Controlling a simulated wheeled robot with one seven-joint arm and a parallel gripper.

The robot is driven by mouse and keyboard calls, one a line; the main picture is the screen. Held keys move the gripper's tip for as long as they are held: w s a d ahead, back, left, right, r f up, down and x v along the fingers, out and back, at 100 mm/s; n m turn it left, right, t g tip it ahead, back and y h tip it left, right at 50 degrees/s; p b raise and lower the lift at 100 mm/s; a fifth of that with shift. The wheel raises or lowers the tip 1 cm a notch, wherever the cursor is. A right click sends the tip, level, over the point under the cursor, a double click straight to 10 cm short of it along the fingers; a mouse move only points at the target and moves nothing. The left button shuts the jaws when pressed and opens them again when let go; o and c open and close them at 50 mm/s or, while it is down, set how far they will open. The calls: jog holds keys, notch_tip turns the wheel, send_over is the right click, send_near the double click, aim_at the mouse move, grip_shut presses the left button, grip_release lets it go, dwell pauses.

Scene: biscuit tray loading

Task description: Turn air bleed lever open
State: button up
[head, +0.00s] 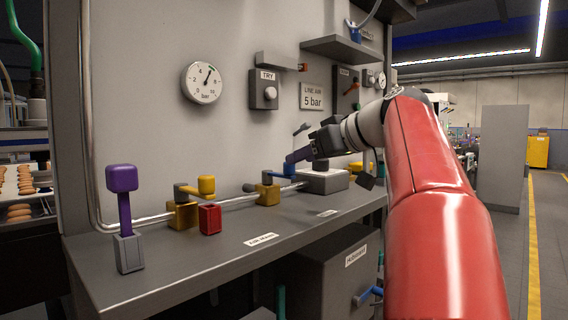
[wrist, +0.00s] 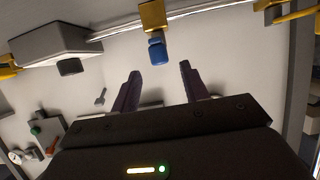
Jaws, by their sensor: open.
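A brass valve (head: 267,193) with a blue-capped lever (head: 289,170) sits on the bench pipe. In the wrist view, the valve (wrist: 153,15) and its blue lever (wrist: 157,52) are near the top centre. Another brass valve (head: 183,215) to the left has a yellow-capped lever (head: 207,185). No readable label tells me which is the air bleed lever. My gripper (head: 290,157) is above and beside the blue lever. In the wrist view its two purple fingers (wrist: 160,70) are apart and empty, with the blue lever beyond the gap, apparently not touched.
A purple-topped lever (head: 121,178) stands at the bench's left, and a red block (head: 210,219) sits near the yellow lever. A grey box (head: 322,181) is right of the blue lever. A gauge (head: 202,82) and a TRY box (head: 264,90) are on the wall. The bench front is mostly clear.

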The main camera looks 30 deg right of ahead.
aim_at(278, 173)
jog(key=x, duration=0.5)
jog(key=shift+w+f, duration=0.1)
jog(key=shift+w, duration=0.05)
grip_shut()
